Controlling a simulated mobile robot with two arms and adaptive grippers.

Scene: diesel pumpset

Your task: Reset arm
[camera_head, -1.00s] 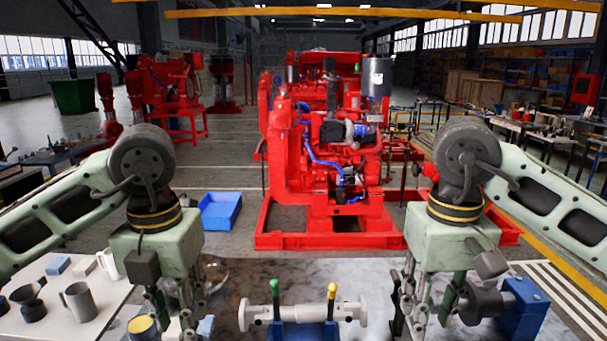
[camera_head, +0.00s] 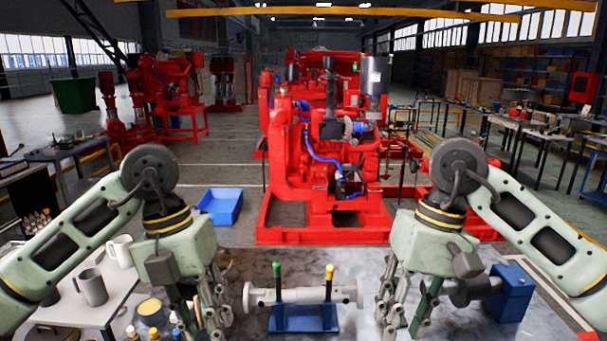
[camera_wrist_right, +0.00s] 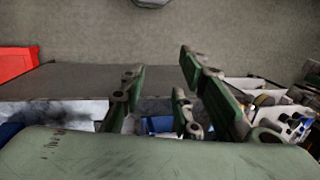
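A white flanged pipe (camera_head: 303,295) rests on the blue stand (camera_head: 303,318), which has one green-tipped and one yellow-tipped post. Both grippers appear clear of it.
A blue block with a dark round part (camera_head: 512,293) sits at the bench's right. Beyond the bench stand a red pumpset (camera_head: 325,150) and a blue bin (camera_head: 221,206) on the floor.

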